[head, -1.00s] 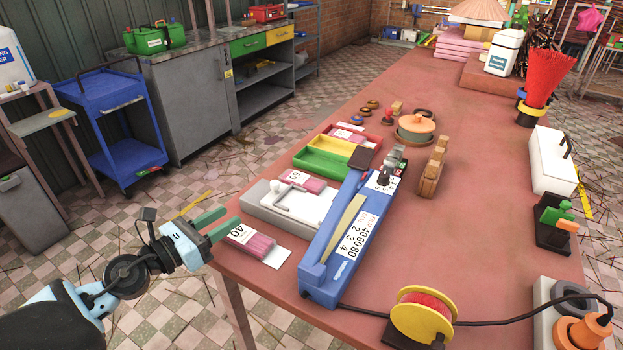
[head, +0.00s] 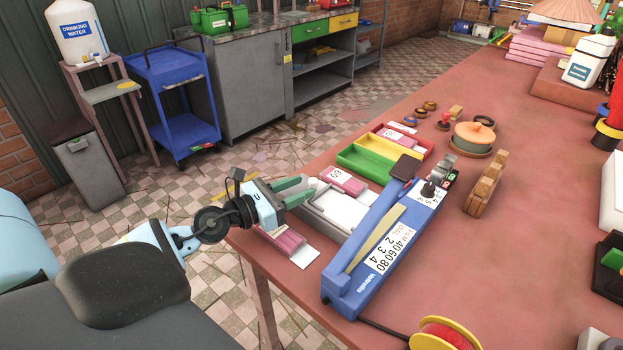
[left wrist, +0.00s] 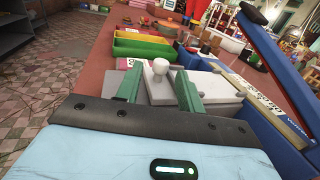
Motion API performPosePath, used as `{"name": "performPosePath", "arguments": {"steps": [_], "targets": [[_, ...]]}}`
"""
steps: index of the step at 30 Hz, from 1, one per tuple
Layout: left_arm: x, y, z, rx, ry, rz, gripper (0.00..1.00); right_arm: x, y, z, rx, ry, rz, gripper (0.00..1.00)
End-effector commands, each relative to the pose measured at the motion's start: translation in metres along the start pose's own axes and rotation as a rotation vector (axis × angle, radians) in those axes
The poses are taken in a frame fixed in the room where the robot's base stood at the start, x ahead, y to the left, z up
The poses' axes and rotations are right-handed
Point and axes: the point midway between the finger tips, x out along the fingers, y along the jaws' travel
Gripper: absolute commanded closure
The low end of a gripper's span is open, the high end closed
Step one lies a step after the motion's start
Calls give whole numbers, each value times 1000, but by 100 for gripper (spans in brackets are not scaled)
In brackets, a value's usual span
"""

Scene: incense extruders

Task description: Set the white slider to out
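The white slider's round knob (left wrist: 161,66) stands on a grey and white box. In the left wrist view it appears between my two green fingertips and a little beyond them. The box (head: 335,208) lies left of the blue sealer (head: 378,245) in the head view, and my gripper hides its left end. My left gripper (head: 299,190) is open and empty over that left end; in the left wrist view its fingers (left wrist: 159,84) are spread apart. I cannot tell whether they touch anything. My right gripper is not in view.
Pink packs with a label (head: 284,240) lie at the table's near left edge. Green, yellow and red trays (head: 390,163) stand behind the box. The blue sealer's raised arm leans close on the right in the left wrist view. A red spool (head: 445,335) sits at the front.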

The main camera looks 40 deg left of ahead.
Motion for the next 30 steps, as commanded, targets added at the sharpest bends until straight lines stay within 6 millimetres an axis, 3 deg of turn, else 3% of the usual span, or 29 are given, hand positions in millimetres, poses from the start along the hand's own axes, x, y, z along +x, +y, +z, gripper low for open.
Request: {"name": "performPosePath", "arguments": {"steps": [9,22,30], "targets": [[35,0,1,-2,-2,0,62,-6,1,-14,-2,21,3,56],[43,-1,-1,-1,2,-2,62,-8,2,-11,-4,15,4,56],[43,-1,-1,-1,2,-2,95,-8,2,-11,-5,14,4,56]]}}
